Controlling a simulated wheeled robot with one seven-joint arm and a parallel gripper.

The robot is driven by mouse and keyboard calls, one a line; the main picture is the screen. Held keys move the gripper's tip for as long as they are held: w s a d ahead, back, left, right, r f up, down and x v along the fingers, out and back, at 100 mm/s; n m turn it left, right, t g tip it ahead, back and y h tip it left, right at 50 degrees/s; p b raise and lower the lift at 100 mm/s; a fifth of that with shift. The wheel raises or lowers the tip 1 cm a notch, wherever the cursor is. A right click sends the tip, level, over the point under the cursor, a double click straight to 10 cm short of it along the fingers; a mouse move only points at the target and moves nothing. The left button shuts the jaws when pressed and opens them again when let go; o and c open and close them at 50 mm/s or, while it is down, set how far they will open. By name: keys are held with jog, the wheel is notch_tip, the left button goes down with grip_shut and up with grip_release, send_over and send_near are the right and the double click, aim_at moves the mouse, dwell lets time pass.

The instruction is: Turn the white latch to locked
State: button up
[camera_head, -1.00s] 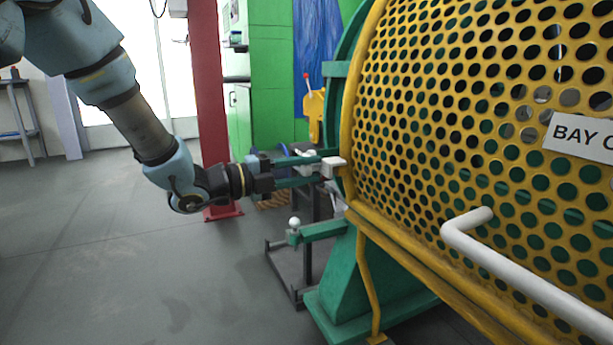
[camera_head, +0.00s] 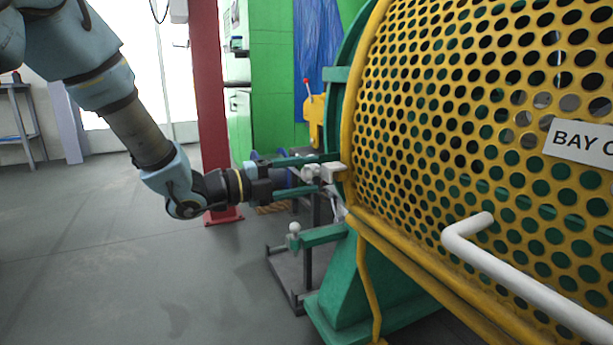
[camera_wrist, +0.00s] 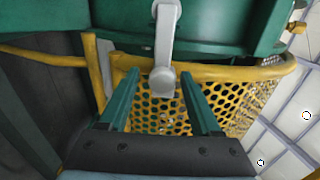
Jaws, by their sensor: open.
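The white latch shows in the wrist view (camera_wrist: 164,42) as a pale bar running down from the green frame to a thicker rounded end, in front of the yellow perforated guard (camera_wrist: 165,112). My gripper (camera_wrist: 160,76) is open, its two green fingers apart on either side of the latch's end. I see no clear contact with either finger. In the head view my gripper (camera_head: 322,173) is at the guard's left edge, with white latch parts (camera_head: 333,173) by its fingertips. The fingers partly hide the latch there.
The large yellow guard (camera_head: 450,130) fills the right side, with a white handle (camera_head: 520,275) and a "BAY" sign (camera_head: 585,141). Below my gripper is a green bracket with a white ball knob (camera_head: 294,228). A red column (camera_head: 211,110) stands behind. Floor at left is clear.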

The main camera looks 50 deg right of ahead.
jog(key=p+v, duration=0.2)
jog(key=v, duration=0.8)
jog(key=shift+a, duration=0.2)
jog(key=shift+w, duration=0.1)
